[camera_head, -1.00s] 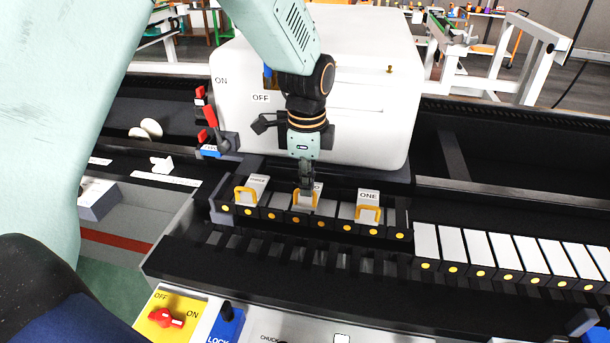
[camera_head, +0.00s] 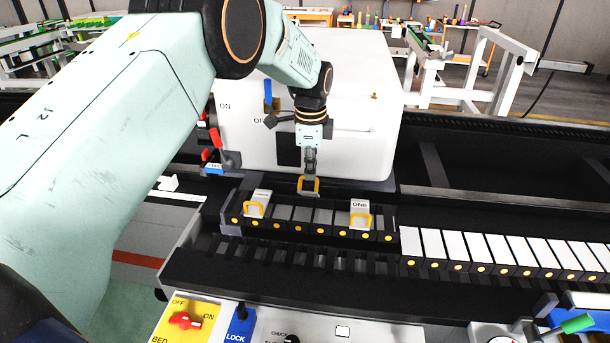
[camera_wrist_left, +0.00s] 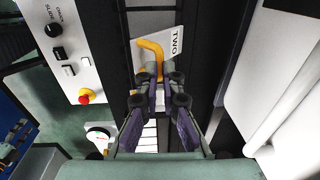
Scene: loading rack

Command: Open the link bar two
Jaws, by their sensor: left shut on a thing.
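Link bar two is a grey plate marked TWO (camera_wrist_left: 182,42) with a yellow handle (camera_head: 308,187). My left gripper (camera_head: 310,174) is shut on this handle, fingers pointing down. In the head view the handle stands higher than the handles beside it, and the plate is mostly hidden. In the left wrist view the fingers (camera_wrist_left: 160,80) close on the handle's near end. Link bar one (camera_head: 360,208) is to the right and another labelled bar (camera_head: 260,198) to the left, both lying on the black rack (camera_head: 285,228). My right gripper is out of view.
A large white housing (camera_head: 350,100) stands right behind the rack. Red levers (camera_head: 212,140) are at its left. White blocks (camera_head: 465,250) line the right of the rack. A control panel with a red switch (camera_head: 184,321) and blue LOCK plate (camera_head: 238,325) is in front.

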